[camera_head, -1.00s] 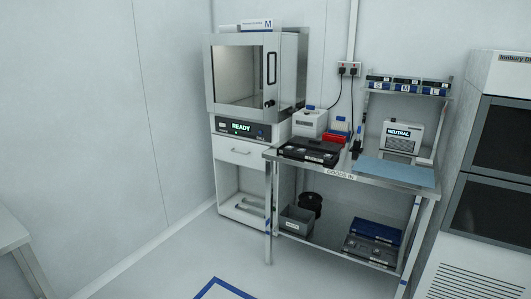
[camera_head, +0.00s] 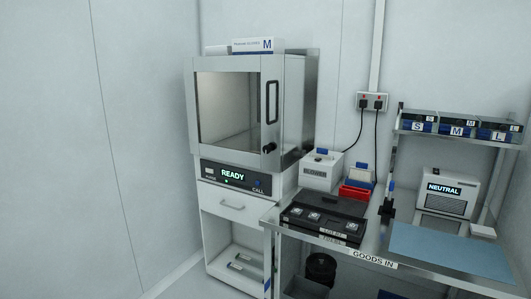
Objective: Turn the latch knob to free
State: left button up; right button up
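The test handler (camera_head: 193,125) is a grey metal cabinet with a windowed door (camera_head: 228,105), which looks shut. A black vertical handle (camera_head: 272,102) is on the right part of the door. The black latch knob (camera_head: 268,148) sits below the handle, near the door's lower right corner; how far it is turned is too small to tell. A panel under the door shows READY (camera_head: 233,175). Neither of my grippers is in view.
A metal bench (camera_head: 373,264) marked GOODS IN stands right of the handler, with a black tray (camera_head: 322,218), a white box (camera_head: 321,172), a red bin (camera_head: 355,191), a NEUTRAL unit (camera_head: 447,192) and a blue mat (camera_head: 450,250). Wall sockets (camera_head: 372,101) hang above. Floor shows at lower left.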

aim_at(267, 148)
jog(key=i+j+z, duration=0.15)
jog(key=i+j, duration=0.2)
jog(key=i+j+z, duration=0.1)
jog(key=i+j, duration=0.2)
jog(key=i+j+z, duration=0.15)
jog(key=j, duration=0.4)
jog(key=i+j+z, duration=0.15)
jog(key=i+j, duration=0.25)
jog(key=i+j+z, duration=0.1)
jog(key=i+j, duration=0.15)
jog(key=j, duration=0.3)
jog(key=i+j+z, duration=0.15)
jog(key=j, duration=0.35)
jog(key=i+j+z, duration=0.15)
jog(key=j, duration=0.35)
jog(key=i+j+z, duration=0.1)
jog(key=i+j, duration=0.15)
jog(key=j, duration=0.35)
